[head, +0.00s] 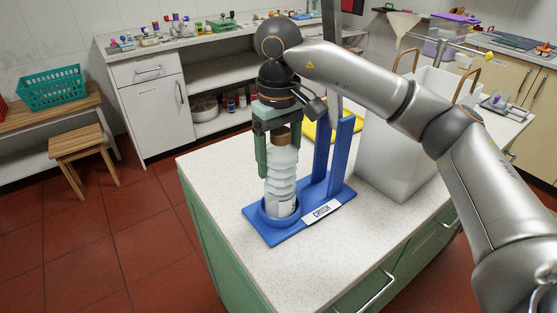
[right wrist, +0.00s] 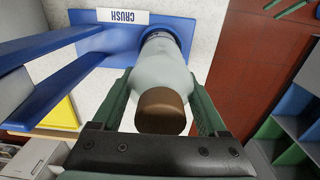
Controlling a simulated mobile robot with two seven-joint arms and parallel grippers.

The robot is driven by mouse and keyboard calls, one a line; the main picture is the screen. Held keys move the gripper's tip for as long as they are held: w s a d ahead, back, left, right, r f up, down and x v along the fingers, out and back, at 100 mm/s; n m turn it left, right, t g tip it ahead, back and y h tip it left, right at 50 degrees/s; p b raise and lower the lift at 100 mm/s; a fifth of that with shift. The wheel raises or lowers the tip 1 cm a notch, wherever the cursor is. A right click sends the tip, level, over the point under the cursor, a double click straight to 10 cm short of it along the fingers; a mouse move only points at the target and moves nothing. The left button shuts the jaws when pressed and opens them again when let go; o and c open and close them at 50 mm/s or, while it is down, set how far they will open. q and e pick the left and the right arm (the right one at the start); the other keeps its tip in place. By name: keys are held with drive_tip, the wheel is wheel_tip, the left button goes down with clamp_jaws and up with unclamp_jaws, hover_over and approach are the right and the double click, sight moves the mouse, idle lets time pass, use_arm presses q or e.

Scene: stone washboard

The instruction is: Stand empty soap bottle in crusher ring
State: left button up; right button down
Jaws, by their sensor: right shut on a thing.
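The soap bottle (head: 282,172) is pale and ribbed with a brown cap, and stands upright in the head view. Its base sits within the ring (head: 268,217) of the blue crusher (head: 330,188), which has a "CRUSH" label and upright posts. My right gripper (head: 276,165) comes from above, its green fingers shut on the bottle's upper part. In the right wrist view the bottle (right wrist: 162,68) runs from the brown cap between the fingers down to the blue base (right wrist: 115,45). The exact seating of the bottle's bottom is hidden by the ring wall. My left gripper is not in view.
The crusher stands on a speckled white counter (head: 225,185), free at its left and front. A white bin (head: 390,150) with handles stands right of it, a yellow item (head: 318,132) behind. A wooden stool (head: 82,145) and cabinets are farther back.

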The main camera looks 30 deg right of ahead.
drive_tip(key=shift+f, duration=0.35)
unclamp_jaws()
drive_tip(key=shift+r, duration=0.2)
wheel_tip(320, 180, up, 11)
drive_tip(key=shift+f+p, duration=0.2)
drive_tip(key=shift+p, duration=0.95)
drive_tip(key=shift+r, duration=0.55)
